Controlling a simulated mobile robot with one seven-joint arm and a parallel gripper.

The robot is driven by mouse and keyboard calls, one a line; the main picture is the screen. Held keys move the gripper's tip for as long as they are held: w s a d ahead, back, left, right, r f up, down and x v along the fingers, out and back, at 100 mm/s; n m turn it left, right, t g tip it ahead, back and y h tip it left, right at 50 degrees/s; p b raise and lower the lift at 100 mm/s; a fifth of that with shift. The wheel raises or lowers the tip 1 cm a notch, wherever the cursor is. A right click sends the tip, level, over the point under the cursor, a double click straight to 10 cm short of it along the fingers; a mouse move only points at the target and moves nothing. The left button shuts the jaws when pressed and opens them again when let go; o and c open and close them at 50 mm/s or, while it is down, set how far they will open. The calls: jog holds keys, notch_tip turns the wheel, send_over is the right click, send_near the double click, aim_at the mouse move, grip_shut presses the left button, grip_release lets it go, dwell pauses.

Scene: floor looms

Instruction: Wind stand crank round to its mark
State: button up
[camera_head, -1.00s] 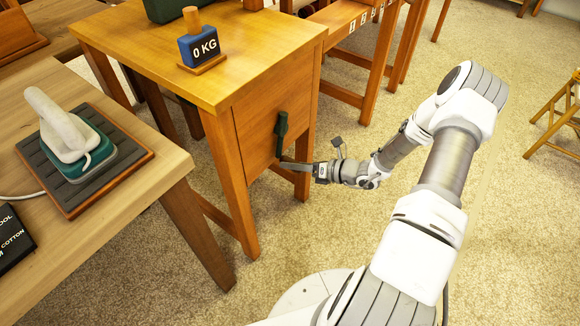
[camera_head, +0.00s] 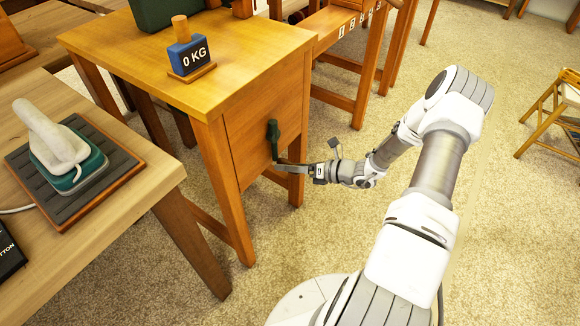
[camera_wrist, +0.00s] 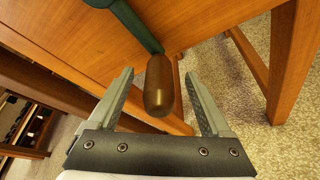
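The stand crank (camera_head: 273,137) is a dark green arm on the side panel of the wooden stand (camera_head: 222,99). In the wrist view the green crank arm (camera_wrist: 138,24) runs down to a brown, rounded handle (camera_wrist: 158,88). My gripper (camera_wrist: 160,85) is open, with one finger on each side of the handle. I see a gap on both sides, so the fingers do not appear to touch it. In the head view my gripper (camera_head: 285,167) is at the crank's lower end, and the handle is hard to make out there. I cannot see a mark.
A blue 0 KG weight (camera_head: 188,55) stands on the stand's top. An iron (camera_head: 62,150) rests on a dark pad on the left table (camera_head: 118,212). Stand legs are close to my gripper. Carpeted floor on the right is clear up to a wooden chair (camera_head: 556,105).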

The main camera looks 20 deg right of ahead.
jog(key=p+v, duration=0.2)
jog(key=v, duration=0.5)
jog(key=shift+p, duration=0.4)
dwell(0.3)
jog(key=p+v, duration=0.4)
jog(key=v, duration=1.3)
jog(key=shift+s, duration=0.15)
jog(key=shift+d+r, duration=0.1)
